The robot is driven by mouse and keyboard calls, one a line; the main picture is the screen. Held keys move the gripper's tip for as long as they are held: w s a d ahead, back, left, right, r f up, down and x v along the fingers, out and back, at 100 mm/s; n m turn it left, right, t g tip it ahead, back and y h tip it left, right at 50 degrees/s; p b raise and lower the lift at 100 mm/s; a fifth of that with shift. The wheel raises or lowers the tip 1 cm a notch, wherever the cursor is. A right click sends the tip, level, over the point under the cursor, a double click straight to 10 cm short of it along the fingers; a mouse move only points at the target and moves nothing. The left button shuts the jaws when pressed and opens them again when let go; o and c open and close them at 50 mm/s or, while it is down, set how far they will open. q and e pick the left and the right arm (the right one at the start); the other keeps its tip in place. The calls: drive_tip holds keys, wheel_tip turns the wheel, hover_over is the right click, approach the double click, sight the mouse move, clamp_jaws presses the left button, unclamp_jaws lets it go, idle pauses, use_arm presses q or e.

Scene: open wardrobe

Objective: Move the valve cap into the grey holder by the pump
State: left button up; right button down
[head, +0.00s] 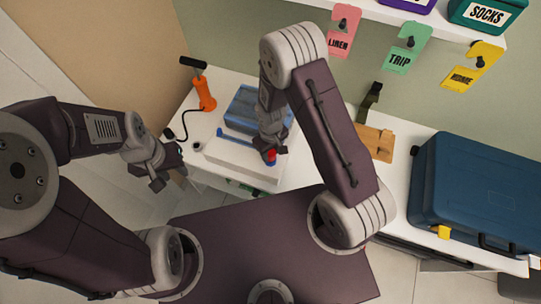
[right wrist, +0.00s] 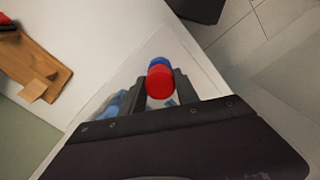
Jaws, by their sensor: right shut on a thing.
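The red valve cap (right wrist: 160,82) sits between the fingers of my right gripper (right wrist: 163,88); it also shows as a red spot in the head view (head: 271,156). My right gripper is shut on it, low over the front of the white bag (head: 222,155). A blue round part (right wrist: 159,62) shows just beyond the cap; I cannot tell whether they touch. The orange pump (head: 205,93) with black handle and hose stands at the shelf's back left. A small greyish round thing (head: 196,147) near the hose may be the holder. My left gripper (head: 168,182) is open and empty off the shelf's left front.
Coloured tags such as the pink one (head: 344,28) hang above. The shelf around the pump is mostly clear.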

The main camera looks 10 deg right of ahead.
sight(270, 152)
drive_tip(key=shift+r+p, duration=0.3)
drive_tip(key=shift+r, duration=0.1)
drive_tip(key=shift+r+p, duration=1.75)
drive_tip(key=shift+r, duration=0.25)
idle(0.4)
